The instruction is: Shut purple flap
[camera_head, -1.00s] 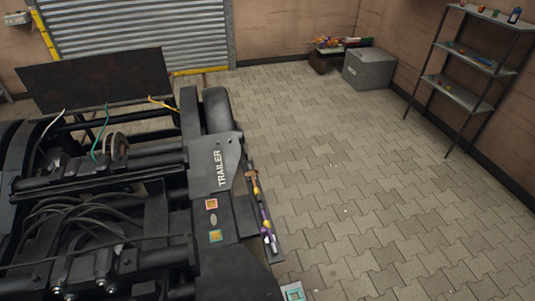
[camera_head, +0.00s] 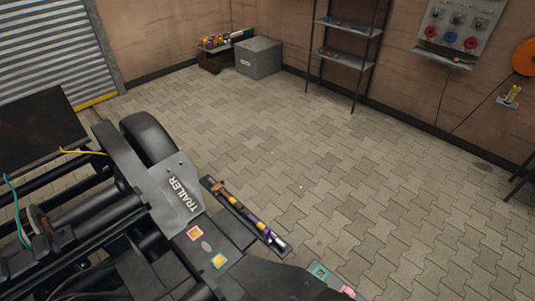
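I cannot make out a purple flap in this view. The black bogie (camera_head: 165,200) marked TRAILER fills the lower left. Neither of my grippers is in view.
The paved floor (camera_head: 330,190) to the right is clear. Against the back wall stand a grey box (camera_head: 259,57) and a metal shelf (camera_head: 345,58). A panel (camera_head: 458,25) with red and blue round parts and an orange reel (camera_head: 526,57) hang at the right.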

